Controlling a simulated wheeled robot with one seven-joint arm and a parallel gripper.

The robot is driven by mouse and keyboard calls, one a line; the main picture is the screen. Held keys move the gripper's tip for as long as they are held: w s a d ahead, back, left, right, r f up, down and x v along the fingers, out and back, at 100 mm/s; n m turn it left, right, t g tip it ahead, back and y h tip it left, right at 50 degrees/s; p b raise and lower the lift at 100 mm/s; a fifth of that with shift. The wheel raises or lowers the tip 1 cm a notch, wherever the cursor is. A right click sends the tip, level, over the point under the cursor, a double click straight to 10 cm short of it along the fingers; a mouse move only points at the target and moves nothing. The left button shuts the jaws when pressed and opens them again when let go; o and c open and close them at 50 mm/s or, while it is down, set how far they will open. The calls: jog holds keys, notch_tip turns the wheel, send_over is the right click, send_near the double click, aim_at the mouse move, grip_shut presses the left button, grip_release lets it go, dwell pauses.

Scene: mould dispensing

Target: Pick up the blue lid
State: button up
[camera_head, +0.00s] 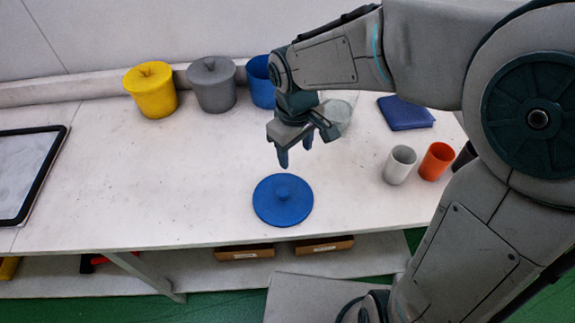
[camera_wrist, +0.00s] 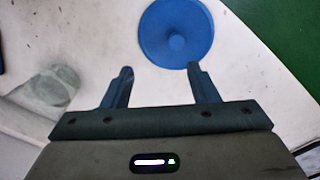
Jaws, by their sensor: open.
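The round blue lid (camera_head: 283,203) with a central knob lies flat on the white table near its front edge. It also shows in the wrist view (camera_wrist: 176,32) at the top, beyond my fingertips. My gripper (camera_head: 295,158) is open and empty, pointing down above the table, a little behind the lid in the head view. In the wrist view my two fingers (camera_wrist: 160,70) stand apart, and the lid's knob lies ahead of them, nearer the right finger. The blue pot (camera_head: 260,82) at the back is partly hidden by my arm.
A yellow lidded pot (camera_head: 152,91) and a grey lidded pot (camera_head: 212,86) stand at the back. White (camera_head: 399,165) and orange (camera_head: 436,161) cups, a glass-like container (camera_head: 340,110) and a dark blue slab (camera_head: 405,112) are at right. A black-framed tray (camera_head: 25,170) lies left. The table's left middle is clear.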

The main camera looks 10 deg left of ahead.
jog(key=a+f+n, duration=0.1)
jog(key=a+f, duration=0.2)
send_over(283, 191)
jog(key=shift+g, duration=0.3)
jog(key=f, duration=0.6)
jog(key=shift+w+a+f, duration=0.15)
jog(key=shift+w+f, duration=0.15)
jog(key=shift+s+f, duration=0.2)
jog(key=shift+f, duration=1.35)
jog(key=shift+s+f, duration=0.15)
jog(key=shift+f, duration=1.35)
jog(key=c, duration=1)
